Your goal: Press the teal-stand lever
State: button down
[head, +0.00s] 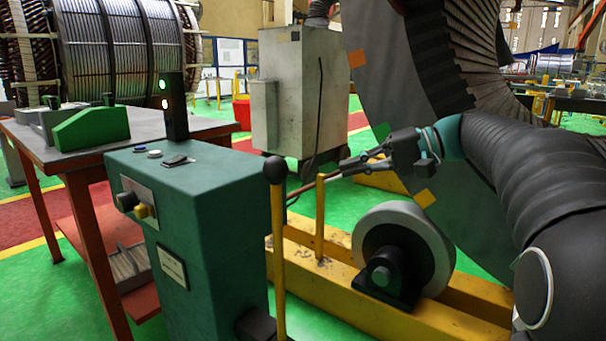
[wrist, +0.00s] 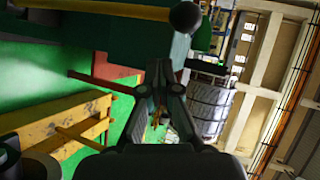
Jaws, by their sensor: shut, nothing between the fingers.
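The teal stand (head: 200,200) is a box-shaped control cabinet left of centre in the head view. Its lever (head: 278,240) is a yellow upright rod with a black ball knob (head: 275,170) on top, at the stand's right side. In the wrist view the knob (wrist: 185,17) shows at the top, with the yellow rod (wrist: 110,10) running left from it. My gripper (head: 345,170) is shut and empty, to the right of the knob and apart from it in the head view. The closed fingers also show in the wrist view (wrist: 158,85), below the knob in the picture.
A yellow frame (head: 400,315) with a grey roller (head: 405,240) and a thin yellow post (head: 320,215) lies below my arm. A large dark ring (head: 390,90) stands behind it. A red-brown table (head: 60,150) is left of the stand. A signal light (head: 173,105) shows green.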

jog(key=w+d+r+n+y, duration=0.1)
jog(key=w+d+r+g+y, duration=0.1)
jog(key=w+d, duration=0.1)
jog(key=shift+w+d+r+n+y+b, duration=0.2)
jog(key=shift+w+d+n+y+b, duration=0.05)
jog(key=shift+n+y+b, duration=0.15)
jog(key=shift+a, duration=0.15)
jog(key=s+a+f+b, duration=0.1)
jog(key=a+f+b, duration=0.1)
jog(key=a, duration=1)
jog(key=shift+s+a, duration=0.35)
jog(key=shift+s, duration=0.05)
